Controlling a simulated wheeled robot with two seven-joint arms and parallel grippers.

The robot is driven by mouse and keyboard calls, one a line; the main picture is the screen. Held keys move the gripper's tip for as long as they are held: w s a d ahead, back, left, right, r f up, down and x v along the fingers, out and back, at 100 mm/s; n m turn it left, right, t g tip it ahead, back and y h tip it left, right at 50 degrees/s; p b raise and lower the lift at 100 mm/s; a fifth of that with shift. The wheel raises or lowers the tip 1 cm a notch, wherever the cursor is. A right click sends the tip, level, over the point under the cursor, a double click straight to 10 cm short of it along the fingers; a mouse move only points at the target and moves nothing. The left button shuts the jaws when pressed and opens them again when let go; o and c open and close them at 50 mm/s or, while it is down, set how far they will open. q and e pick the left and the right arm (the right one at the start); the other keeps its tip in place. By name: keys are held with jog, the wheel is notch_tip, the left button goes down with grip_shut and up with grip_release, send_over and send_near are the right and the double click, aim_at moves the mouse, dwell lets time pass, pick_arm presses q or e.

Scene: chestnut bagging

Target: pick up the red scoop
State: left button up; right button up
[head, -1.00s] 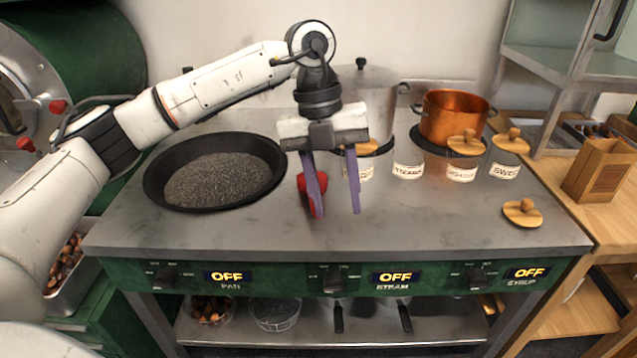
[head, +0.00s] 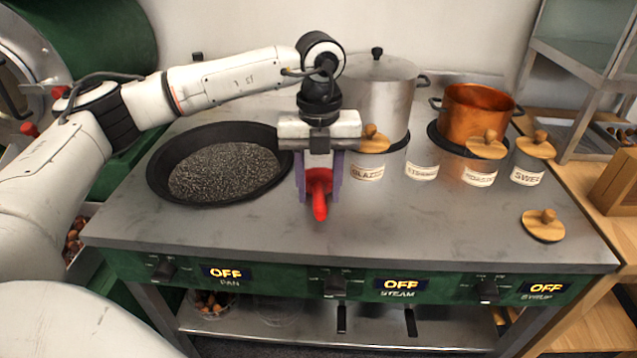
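The red scoop (head: 319,194) is on the steel worktop, right of the black pan, with its narrow end toward the front edge. My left gripper (head: 319,198) points down over it, with one purple finger on each side of the scoop. The fingers stand apart with the red part between them. Whether both fingers press on it is too small to tell. The scoop's rear part is hidden behind the gripper. My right gripper is not in view.
The black pan (head: 160,180) with dark grains is close left of the gripper. Behind stand a steel pot (head: 385,95) and a copper pot (head: 475,115). Labelled jars with wooden lids (head: 487,145) are to the right, and a loose lid (head: 543,226) lies at the right. The front worktop is clear.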

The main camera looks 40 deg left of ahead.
pick_arm(q)
jog(key=shift+f, duration=0.55)
grip_shut()
